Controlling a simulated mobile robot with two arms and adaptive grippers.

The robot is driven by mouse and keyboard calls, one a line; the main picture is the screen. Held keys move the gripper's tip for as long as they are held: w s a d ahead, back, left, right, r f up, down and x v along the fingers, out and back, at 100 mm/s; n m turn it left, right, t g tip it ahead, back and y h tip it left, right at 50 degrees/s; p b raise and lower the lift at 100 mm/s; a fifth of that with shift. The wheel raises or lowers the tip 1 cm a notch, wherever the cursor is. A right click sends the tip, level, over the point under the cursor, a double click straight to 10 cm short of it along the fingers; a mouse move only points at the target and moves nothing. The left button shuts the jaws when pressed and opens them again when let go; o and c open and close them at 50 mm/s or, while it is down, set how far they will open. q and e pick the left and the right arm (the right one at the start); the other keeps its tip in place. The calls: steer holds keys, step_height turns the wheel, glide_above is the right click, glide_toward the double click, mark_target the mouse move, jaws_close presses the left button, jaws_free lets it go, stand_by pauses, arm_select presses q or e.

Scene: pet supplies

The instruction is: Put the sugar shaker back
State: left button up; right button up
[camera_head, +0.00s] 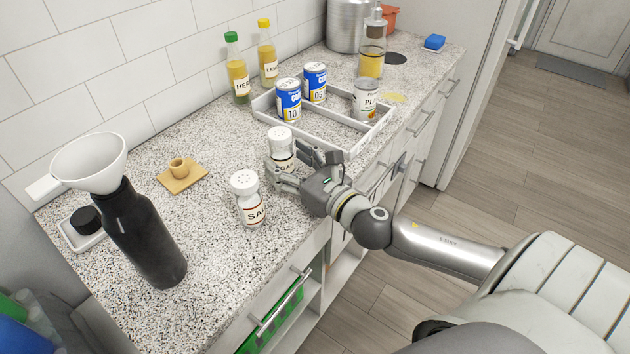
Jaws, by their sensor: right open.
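The sugar shaker (281,146), white-capped with a partly covered label, is upright just in front of the tray's near wall. My right gripper (290,172) is open at the shaker, with its fingers around the lower part. The fingers hide the shaker's base, so I cannot tell whether it touches the counter. A similar salt shaker (247,202) stands upright on the counter to the left and nearer. My left gripper is not in view.
A black bottle (150,240) with a white funnel (92,163) stands at the left. Two sauce bottles (238,70) stand by the wall. An oil bottle (371,55) and a pot (347,25) stand at the back.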

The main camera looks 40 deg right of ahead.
steer(key=shift+s+d+b, duration=0.2)
steer(key=shift+s+b, duration=0.1)
steer(key=shift+s, duration=1.3)
steer(key=shift+s+d+b, duration=0.25)
steer(key=shift+s+b, duration=0.1)
steer(key=shift+s, duration=1.3)
steer(key=shift+s+d+b, duration=0.2)
steer(key=shift+s+b, duration=0.1)
steer(key=shift+s, duration=1.3)
steer(key=shift+s, duration=0.1)
